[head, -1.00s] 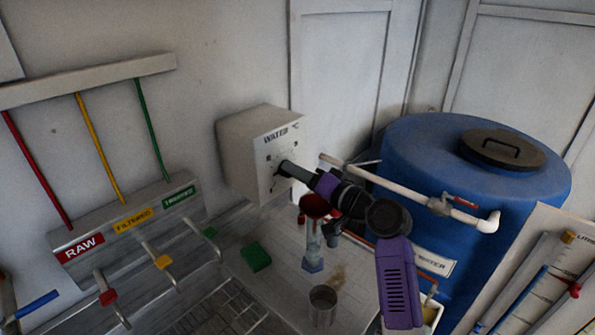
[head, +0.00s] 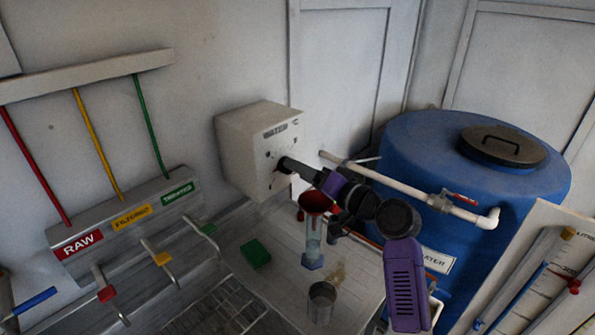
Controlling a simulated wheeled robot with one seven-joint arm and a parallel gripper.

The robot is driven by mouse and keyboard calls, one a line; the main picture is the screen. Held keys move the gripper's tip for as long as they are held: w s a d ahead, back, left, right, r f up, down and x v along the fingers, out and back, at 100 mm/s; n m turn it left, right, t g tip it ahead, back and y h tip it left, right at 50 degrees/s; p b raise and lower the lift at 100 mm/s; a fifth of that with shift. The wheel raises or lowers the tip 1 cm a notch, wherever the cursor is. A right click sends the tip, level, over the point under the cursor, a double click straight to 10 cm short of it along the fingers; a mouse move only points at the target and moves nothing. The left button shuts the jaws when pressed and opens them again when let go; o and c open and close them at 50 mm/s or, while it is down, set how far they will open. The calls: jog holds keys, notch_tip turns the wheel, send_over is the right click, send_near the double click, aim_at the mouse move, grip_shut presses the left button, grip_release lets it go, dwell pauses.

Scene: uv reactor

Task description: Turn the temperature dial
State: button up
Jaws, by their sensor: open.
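The white control box marked "WATER °C" (head: 240,150) hangs on the wall in the middle of the head view. The temperature dial on its front face is mostly hidden behind my gripper (head: 281,168). My gripper is open, and its fingertips are at or very close to the box's front face, around the dial's place. I cannot tell whether the fingers touch the dial. My purple and black arm reaches in from the lower right.
Below stand a red funnel on a clear cylinder (head: 313,235), a metal cup (head: 321,302) and a green block (head: 255,253). A white pipe (head: 400,188) and blue tank (head: 420,150) are close on the right. Coloured taps (head: 162,257) line the left.

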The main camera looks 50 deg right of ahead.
jog(key=s+b, duration=0.1)
jog(key=s, duration=0.5)
jog(key=shift+a+r, duration=0.1)
dwell(0.4)
